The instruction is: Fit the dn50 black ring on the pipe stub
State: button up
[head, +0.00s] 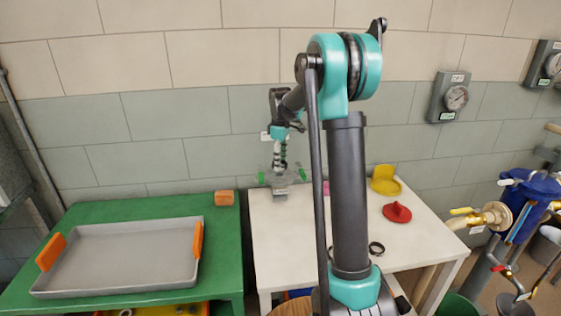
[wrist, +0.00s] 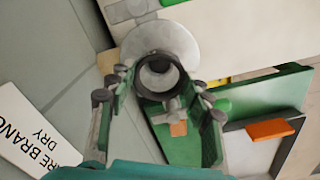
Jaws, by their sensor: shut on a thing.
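My gripper (wrist: 157,88) is shut on a black ring (wrist: 142,82), which sits between the fingertips in the wrist view. A grey round end, seemingly the pipe stub (wrist: 158,73), shows inside the ring's opening. A pale round flange (wrist: 160,36) lies behind it. I cannot tell whether the ring is around the stub or just in front of it. In the head view my gripper (head: 281,179) points down over the white table's back left, by a grey fixture with green sides. The ring and stub are too small to make out there.
Another dark ring (head: 376,248) lies on the white table (head: 285,235), right of my arm. A red cone-like piece (head: 397,212) and a yellow piece (head: 385,180) are behind it. A green table (head: 90,218) at left holds a grey tray (head: 120,262) and an orange block (head: 224,197).

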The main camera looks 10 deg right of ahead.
aim_at(280, 174)
jog(key=shift+f, duration=0.1)
jog(key=shift+f, duration=0.85)
jog(key=shift+f, duration=0.95)
dwell(2.1)
jog(key=o, duration=1)
jog(key=o, duration=0.4)
